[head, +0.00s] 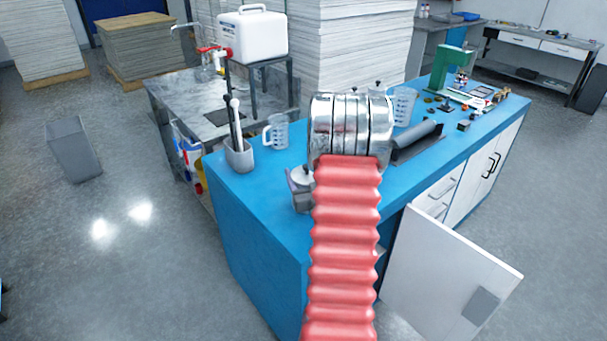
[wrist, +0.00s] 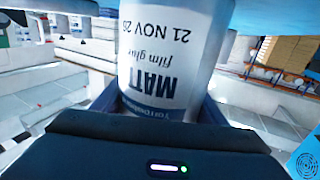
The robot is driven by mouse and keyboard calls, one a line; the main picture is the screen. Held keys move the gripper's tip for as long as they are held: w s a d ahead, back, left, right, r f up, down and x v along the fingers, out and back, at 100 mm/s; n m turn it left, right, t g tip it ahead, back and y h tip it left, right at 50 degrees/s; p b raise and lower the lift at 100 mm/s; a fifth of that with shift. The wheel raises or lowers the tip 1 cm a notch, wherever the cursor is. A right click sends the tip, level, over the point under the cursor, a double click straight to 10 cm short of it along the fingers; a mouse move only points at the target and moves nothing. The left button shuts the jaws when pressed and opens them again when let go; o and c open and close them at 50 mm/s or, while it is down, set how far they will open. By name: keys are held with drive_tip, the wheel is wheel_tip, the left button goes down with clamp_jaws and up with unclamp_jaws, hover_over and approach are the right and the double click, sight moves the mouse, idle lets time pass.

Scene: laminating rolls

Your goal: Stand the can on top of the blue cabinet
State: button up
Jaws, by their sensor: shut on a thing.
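A white can (wrist: 165,50) with a dark "MATT film glue" label sits between the fingers of my gripper (wrist: 160,106) in the wrist view. The gripper is shut on it. The label reads upside down in this picture, and the can's top edge of the frame cuts it off. The blue cabinet (head: 247,235) stands in the middle of the head view, with its long blue top running to the back right. My arm covers part of it. The gripper and can are hidden behind my arm in the head view, so their height over the top cannot be told.
A white cabinet door (head: 446,272) hangs open at the front right.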

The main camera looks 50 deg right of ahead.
drive_tip(key=o, duration=2.1)
drive_tip(key=v, duration=1.2)
drive_tip(key=shift+r, duration=0.1)
